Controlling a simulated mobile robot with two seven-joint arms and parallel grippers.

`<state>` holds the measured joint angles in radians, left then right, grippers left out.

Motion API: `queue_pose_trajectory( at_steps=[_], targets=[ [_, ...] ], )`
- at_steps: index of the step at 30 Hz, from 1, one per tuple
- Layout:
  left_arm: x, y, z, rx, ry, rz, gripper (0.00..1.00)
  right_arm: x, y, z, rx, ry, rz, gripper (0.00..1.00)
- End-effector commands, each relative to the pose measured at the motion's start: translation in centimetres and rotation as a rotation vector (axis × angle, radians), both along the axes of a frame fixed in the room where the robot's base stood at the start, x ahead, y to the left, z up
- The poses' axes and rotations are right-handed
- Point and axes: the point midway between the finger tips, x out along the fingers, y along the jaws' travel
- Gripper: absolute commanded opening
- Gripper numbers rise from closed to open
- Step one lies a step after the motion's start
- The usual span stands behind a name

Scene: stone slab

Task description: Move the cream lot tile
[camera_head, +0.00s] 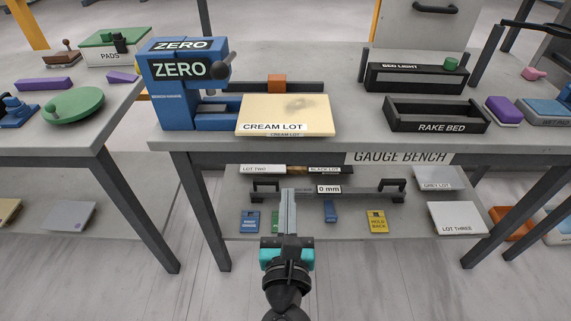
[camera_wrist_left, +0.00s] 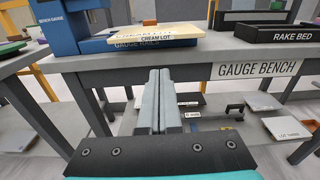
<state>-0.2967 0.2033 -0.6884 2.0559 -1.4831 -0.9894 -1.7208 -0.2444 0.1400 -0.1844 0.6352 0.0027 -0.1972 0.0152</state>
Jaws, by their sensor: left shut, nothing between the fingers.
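The cream lot tile (camera_head: 285,113) is a flat cream slab labelled CREAM LOT. It lies at the front edge of the gauge bench, on or against the blue gauge's rails, and also shows in the left wrist view (camera_wrist_left: 155,32). A dark smudge marks its top. My left gripper (camera_head: 288,194) is shut and empty, in front of the bench and below the tile, apart from it. Its fingers also show in the left wrist view (camera_wrist_left: 158,76). My right gripper is in neither view.
The blue ZERO gauge (camera_head: 172,95) stands left of the tile. The black rake bed (camera_head: 437,115) is on the right. A lower shelf holds a 0 mm bar (camera_head: 330,193), the lot three tile (camera_head: 457,218) and small blocks. Bare benchtop (camera_head: 360,128) lies between tile and rake bed.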

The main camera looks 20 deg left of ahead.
Motion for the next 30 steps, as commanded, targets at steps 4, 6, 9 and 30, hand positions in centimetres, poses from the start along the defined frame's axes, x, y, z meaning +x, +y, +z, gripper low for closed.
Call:
queue_pose_trajectory(
  at_steps=[4,6,9,30],
  targets=[
    [0.1,0.2,1.3,0.038,-0.028,0.011,0.0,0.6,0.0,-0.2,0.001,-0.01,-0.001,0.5],
    [0.8,0.4,1.3,0.04,-0.029,0.011,0.0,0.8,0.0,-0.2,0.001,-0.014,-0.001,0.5],
    [2.1,0.8,1.3,0.037,-0.031,0.01,0.0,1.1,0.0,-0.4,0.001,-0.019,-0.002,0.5],
    [12.6,3.8,1.1,0.035,-0.023,0.009,0.0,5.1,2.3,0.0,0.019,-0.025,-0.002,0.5]
  ],
)
